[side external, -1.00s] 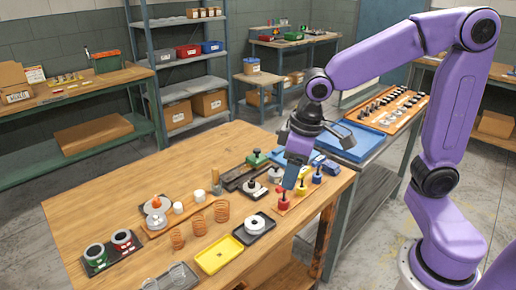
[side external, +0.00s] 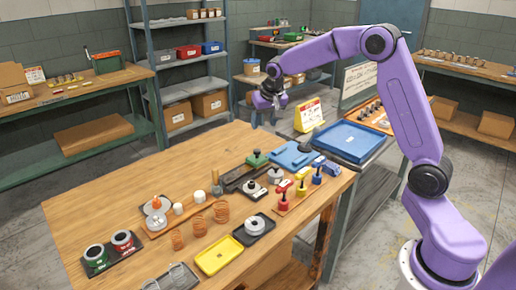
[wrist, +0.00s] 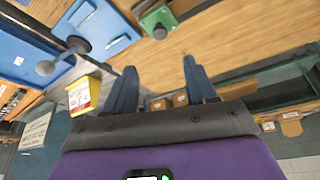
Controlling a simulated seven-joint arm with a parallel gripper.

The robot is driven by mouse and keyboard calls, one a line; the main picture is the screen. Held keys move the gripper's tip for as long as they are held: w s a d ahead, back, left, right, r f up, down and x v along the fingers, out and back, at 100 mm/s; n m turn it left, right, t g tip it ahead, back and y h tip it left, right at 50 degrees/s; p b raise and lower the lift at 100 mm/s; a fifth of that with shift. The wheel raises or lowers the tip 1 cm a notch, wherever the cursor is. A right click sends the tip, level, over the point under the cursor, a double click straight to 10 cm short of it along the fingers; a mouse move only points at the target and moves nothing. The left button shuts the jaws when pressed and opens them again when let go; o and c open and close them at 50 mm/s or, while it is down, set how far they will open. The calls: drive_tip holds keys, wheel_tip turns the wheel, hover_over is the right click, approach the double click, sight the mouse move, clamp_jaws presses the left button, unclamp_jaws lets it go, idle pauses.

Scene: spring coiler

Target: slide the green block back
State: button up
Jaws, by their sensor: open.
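The green block (side external: 257,158) with a dark knob sits on a dark rail (side external: 238,179) at the far side of the wooden table. It also shows at the top of the wrist view (wrist: 160,17). My gripper (side external: 268,118) is raised near the table's far edge, beyond the block and apart from it. In the wrist view its two blue fingers (wrist: 159,64) are spread with nothing between them, and the block lies past their tips.
A blue tray (side external: 349,141) is on the side bench. A yellow sign (side external: 308,115) stands behind.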

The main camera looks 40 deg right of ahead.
sight(257, 151)
drive_tip(key=x, duration=1.4)
drive_tip(key=shift+f, duration=0.1)
drive_tip(key=shift+c, duration=0.3)
drive_tip(key=shift+a, duration=0.2)
clamp_jaws()
